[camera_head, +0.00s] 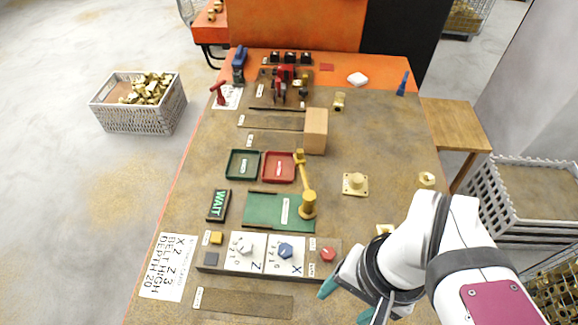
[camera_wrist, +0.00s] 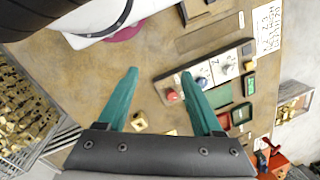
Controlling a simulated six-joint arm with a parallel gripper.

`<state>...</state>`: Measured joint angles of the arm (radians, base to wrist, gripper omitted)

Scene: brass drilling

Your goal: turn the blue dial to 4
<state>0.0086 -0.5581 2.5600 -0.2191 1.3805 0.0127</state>
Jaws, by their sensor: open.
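The blue dial (camera_head: 286,250) is a hexagonal knob on a white plate marked X, set in a grey panel at the front of the bench. Numerals stand around it, but I cannot tell which one it points to. It also shows in the wrist view (camera_wrist: 202,82), just right of one fingertip. A white dial (camera_head: 246,247) sits to its left on a plate marked Z. My gripper (camera_head: 346,302) has teal fingers spread apart with nothing between them. In the head view it is right of and nearer than the panel, apart from the blue dial.
A red button (camera_head: 328,254) on the panel lies between the blue dial and my gripper. Yellow (camera_head: 216,238) and dark square buttons sit at the panel's left end. A lettered sheet (camera_head: 168,266) lies left.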

